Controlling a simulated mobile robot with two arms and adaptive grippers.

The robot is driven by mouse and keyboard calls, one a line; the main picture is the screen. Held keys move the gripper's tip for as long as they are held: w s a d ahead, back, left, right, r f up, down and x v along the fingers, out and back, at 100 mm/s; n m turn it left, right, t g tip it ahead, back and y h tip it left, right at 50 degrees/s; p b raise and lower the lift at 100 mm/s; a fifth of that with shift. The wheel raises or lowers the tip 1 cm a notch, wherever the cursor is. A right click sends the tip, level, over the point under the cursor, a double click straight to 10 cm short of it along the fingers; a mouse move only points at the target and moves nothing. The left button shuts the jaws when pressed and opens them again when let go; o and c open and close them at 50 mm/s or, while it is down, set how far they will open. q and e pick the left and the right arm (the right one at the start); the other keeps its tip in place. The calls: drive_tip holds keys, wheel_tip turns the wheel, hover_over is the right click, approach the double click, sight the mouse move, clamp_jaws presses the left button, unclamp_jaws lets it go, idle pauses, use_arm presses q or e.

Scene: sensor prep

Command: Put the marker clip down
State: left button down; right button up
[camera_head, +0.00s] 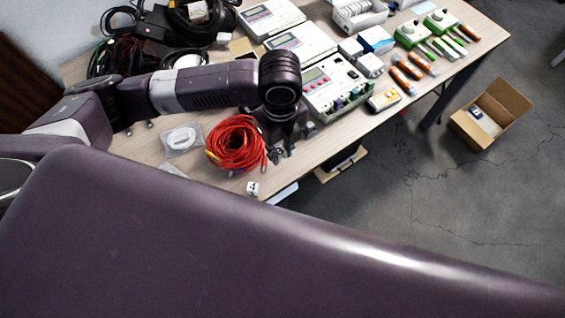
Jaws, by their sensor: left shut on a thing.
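My left arm reaches in from the left over the table (222,182). Its left gripper (279,150) points down just right of the coil of red cable (235,143), near the table's front edge. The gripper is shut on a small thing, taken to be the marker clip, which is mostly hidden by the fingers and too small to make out. I cannot tell whether it touches the table. My right gripper is not in view.
Black cables crowd the back left. An open cardboard box (490,113) is on the floor.

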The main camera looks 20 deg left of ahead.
sight(281, 175)
use_arm(q)
wheel_tip(281, 175, down, 11)
drive_tip(key=shift+r+p, duration=0.15)
drive_tip(key=shift+p, duration=0.15)
drive_tip(key=c, duration=1.7)
unclamp_jaws()
wheel_tip(281, 175, up, 12)
drive_tip(key=shift+r+b, duration=0.1)
drive_tip(key=shift+b, duration=0.55)
